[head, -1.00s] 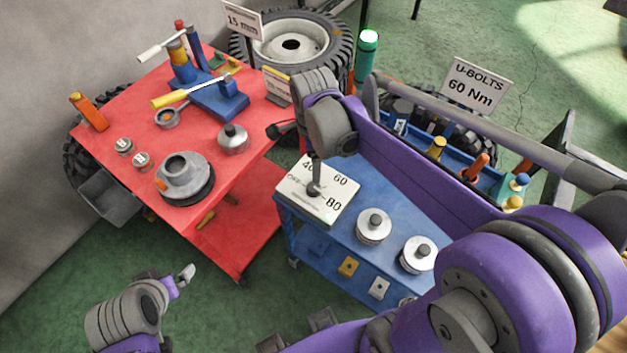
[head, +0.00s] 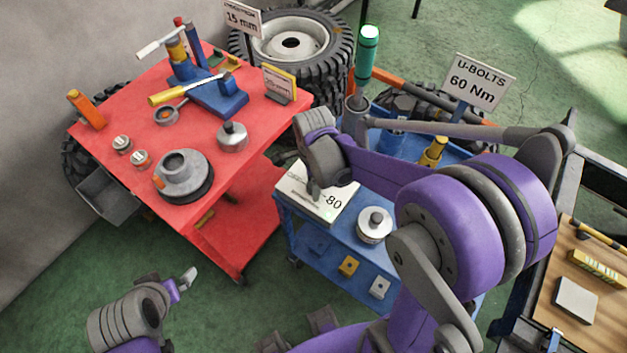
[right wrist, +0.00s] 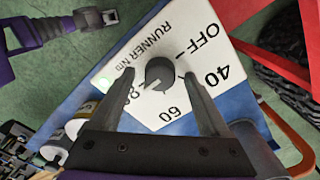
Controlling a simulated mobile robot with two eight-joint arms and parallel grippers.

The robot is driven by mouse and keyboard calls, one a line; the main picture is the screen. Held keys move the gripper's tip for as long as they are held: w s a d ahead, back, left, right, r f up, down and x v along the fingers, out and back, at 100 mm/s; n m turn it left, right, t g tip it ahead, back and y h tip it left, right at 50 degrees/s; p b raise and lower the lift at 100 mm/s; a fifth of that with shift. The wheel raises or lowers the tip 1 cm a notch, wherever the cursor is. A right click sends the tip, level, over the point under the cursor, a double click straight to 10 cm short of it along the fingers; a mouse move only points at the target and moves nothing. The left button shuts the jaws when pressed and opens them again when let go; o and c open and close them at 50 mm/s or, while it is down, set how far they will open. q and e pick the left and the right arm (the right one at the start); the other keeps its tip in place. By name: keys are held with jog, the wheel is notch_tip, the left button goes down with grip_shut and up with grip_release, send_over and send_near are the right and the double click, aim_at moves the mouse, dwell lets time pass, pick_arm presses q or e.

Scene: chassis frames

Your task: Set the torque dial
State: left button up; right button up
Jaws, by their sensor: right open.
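The torque dial is a dark round knob (right wrist: 158,73) on a white box (head: 300,200) marked OFF, 40, 60, 80 and RUNNER Nm. The box sits on the blue cart (head: 345,240). In the right wrist view the fingers of my right gripper (right wrist: 160,80) are open, one on each side of the knob, with gaps visible. A small pale mark shows on the knob's lower left side; its exact setting is unclear. In the head view my right gripper hides the knob. A sign (head: 480,82) reads U-BOLTS 60 Nm. My left gripper (head: 187,278) is away over the floor.
A red cart (head: 255,215) at left carries a blue vise-like tool (head: 215,95), a hub (head: 183,175) and small parts. A silver knobbed weight (head: 374,226) stands close to the dial box. A tyre (head: 300,45) is behind. A wooden-topped bench (head: 575,305) is at right.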

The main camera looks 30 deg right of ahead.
grip_shut()
